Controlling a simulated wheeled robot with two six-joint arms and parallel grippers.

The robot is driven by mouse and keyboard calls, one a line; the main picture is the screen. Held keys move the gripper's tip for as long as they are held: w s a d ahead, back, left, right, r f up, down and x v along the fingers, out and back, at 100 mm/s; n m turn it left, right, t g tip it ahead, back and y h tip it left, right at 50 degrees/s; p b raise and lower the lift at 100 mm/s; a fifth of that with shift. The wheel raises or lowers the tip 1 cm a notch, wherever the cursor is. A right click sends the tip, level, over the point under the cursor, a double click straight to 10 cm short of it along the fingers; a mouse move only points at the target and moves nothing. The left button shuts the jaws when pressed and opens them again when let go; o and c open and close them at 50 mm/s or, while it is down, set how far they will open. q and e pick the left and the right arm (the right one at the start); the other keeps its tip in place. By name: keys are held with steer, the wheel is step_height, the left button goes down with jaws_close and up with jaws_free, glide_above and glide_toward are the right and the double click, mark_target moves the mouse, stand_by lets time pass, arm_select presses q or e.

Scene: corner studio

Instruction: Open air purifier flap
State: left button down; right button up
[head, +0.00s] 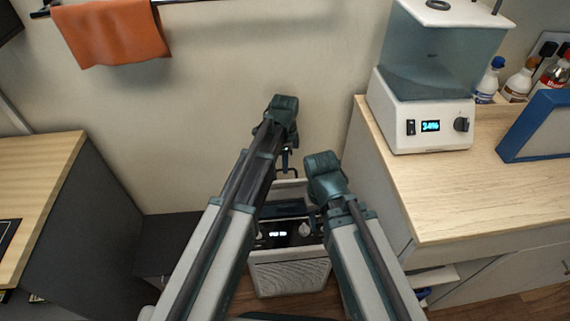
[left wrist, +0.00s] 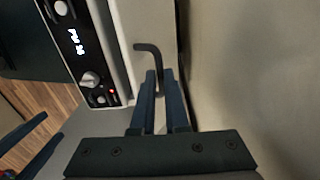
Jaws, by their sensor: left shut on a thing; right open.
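The air purifier (head: 290,278) is a pale box with a ribbed grey front, low between the two counters. Its dark control strip has a lit display and knobs, which also show in the left wrist view (left wrist: 82,50). My left gripper (left wrist: 160,80) is shut on a dark bent handle (left wrist: 147,47) beside the purifier's pale panel (left wrist: 133,22). In the head view the left gripper (head: 287,160) is at the purifier's far side, partly hidden by my arm. My right gripper's open fingers (left wrist: 32,145) show at the left edge of the left wrist view. The flap's angle is unclear.
A wooden counter (head: 500,190) on the right holds a tank appliance (head: 425,125), bottles and a blue-framed object (head: 535,125). Another wooden counter (head: 40,175) is on the left. The wall is close behind the purifier. An orange towel (head: 110,32) hangs above.

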arm_select(q)
steer(key=shift+w+a+r, duration=0.1)
steer(key=shift+w+a, duration=0.05)
steer(key=shift+w, duration=0.9)
steer(key=c, duration=0.9)
jaws_free()
steer(key=shift+s, duration=0.15)
steer(key=r+p, duration=1.3)
steer(key=p, duration=0.1)
steer(key=shift+w+r, duration=0.25)
steer(key=shift+r, duration=0.15)
steer(key=shift+c, duration=0.3)
